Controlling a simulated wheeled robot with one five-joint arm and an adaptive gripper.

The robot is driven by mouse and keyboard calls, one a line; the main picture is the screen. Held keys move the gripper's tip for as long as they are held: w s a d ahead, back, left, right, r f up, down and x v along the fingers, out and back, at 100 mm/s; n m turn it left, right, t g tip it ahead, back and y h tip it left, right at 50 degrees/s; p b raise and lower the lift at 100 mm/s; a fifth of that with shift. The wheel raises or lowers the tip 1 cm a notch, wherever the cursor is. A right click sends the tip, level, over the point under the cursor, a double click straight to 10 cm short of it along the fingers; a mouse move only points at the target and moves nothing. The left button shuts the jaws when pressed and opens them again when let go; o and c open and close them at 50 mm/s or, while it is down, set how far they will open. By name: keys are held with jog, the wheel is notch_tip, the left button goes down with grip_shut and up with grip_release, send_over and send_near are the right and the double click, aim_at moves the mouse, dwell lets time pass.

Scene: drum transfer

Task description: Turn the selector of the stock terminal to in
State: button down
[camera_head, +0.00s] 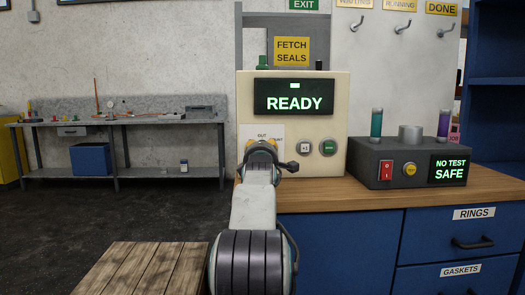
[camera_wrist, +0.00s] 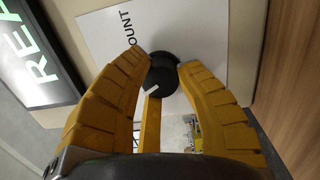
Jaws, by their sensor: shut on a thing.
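The stock terminal (camera_head: 340,92) is a cream box on the wooden counter, its screen (camera_head: 293,97) reading READY. Its selector (camera_wrist: 163,78) is a round black knob with a white pointer line on a white label plate (camera_wrist: 95,35). In the wrist view the line points to the lower left. My gripper (camera_wrist: 163,62) has its yellow fingers shut on the knob, one at each side. I cannot see an "IN" mark.
A dark tester box (camera_head: 408,163) reading NO TEST SAFE stands further right on the counter. Blue drawers (camera_head: 455,243) are below. A wooden pallet (camera_head: 140,268) lies at lower left, with open floor beyond.

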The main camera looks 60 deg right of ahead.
jog(key=shift+w+n, duration=0.15)
jog(key=shift+n, duration=0.65)
jog(key=c, duration=1.2)
grip_release()
jog(key=shift+w+f, duration=0.1)
jog(key=shift+w, duration=0.05)
jog(key=o, duration=0.4)
jog(key=shift+c, duration=0.2)
jog(key=shift+v, duration=6.1)
jog(key=shift+d+f, duration=0.1)
